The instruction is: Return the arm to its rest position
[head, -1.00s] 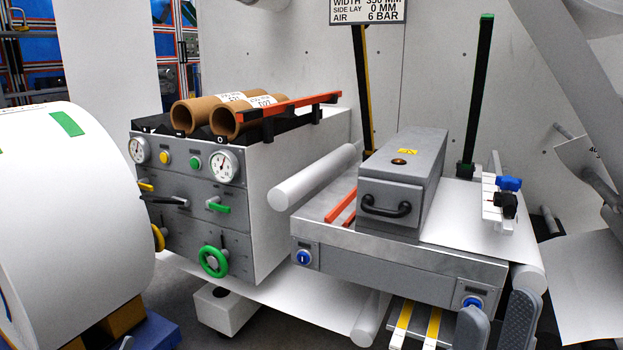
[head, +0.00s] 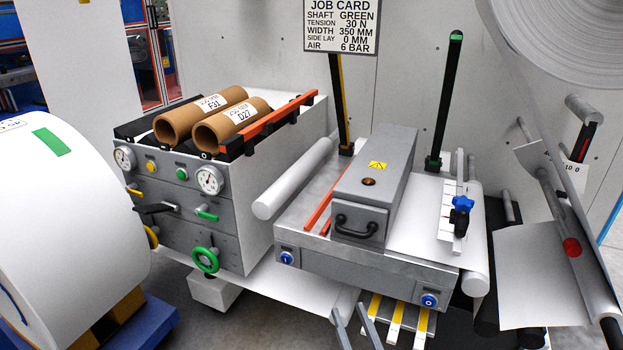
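My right gripper (head: 352,314) shows at the bottom edge of the head view, right of the middle. Only its two slim grey fingers are in the picture. They stand apart with nothing between them, in front of the splicing table (head: 350,266) and below its front edge. The rest of the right arm is out of the frame. My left gripper and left arm are not in view.
Left of the fingers stands a grey cabinet (head: 165,222) with gauges, a green handwheel (head: 205,260) and two cardboard cores (head: 231,122) on top. Yellow-striped bars (head: 397,313) lie just right of the fingers. A large white roll (head: 60,225) fills the left.

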